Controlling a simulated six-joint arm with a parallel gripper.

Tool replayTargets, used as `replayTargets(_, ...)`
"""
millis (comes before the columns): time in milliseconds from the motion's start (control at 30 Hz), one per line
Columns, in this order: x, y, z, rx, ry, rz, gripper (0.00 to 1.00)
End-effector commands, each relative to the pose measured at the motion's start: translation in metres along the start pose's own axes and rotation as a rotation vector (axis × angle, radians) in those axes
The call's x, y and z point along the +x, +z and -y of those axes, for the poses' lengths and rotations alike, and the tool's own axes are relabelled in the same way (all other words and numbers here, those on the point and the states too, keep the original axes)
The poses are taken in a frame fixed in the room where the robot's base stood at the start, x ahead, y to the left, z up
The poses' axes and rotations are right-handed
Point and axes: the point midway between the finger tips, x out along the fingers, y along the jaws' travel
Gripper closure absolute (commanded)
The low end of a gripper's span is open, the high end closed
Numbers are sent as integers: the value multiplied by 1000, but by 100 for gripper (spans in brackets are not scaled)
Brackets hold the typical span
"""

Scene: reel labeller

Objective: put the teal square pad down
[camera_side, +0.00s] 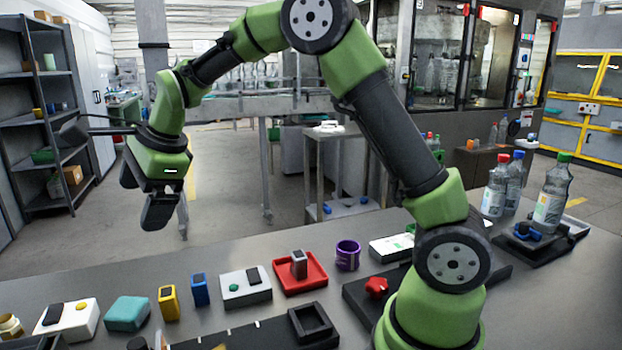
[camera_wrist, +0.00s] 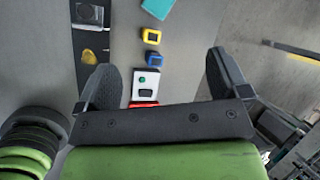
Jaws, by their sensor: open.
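The teal square pad (camera_side: 127,314) lies flat on the grey bench at the front left, between a white button box and a yellow block. Its edge also shows at the top of the wrist view (camera_wrist: 158,8), partly cut off by the frame. My gripper (camera_side: 160,214) hangs in the air above and behind the row of things, well clear of the pad. In the wrist view my gripper (camera_wrist: 163,78) has its two fingers wide apart with nothing between them but the bench items far below.
Right of the pad stand a yellow block (camera_side: 168,303), a blue block (camera_side: 200,290), a white box with a green button (camera_side: 232,290), a red tray (camera_side: 318,278) holding a small block, and a purple ring (camera_side: 347,256). A black square frame (camera_side: 297,325) lies in front. Bottles (camera_side: 550,205) stand right.

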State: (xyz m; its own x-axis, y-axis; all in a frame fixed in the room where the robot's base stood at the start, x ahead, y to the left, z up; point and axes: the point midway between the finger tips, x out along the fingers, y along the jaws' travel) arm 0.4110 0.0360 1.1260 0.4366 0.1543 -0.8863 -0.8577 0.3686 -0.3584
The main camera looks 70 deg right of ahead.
Motion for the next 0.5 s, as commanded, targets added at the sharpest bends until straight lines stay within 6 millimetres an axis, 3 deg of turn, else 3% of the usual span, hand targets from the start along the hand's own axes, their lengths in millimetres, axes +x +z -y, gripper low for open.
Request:
replayTargets(33, -29, 0, -8, -112, -21, 8, 6)
replayTargets(200, -101, -9, -52, -535, -69, 13, 6)
replayTargets(333, -141, -23, -97, -858, -108, 3, 6)
replayTargets(500, -168, -43, -156, -1241, -152, -27, 6)
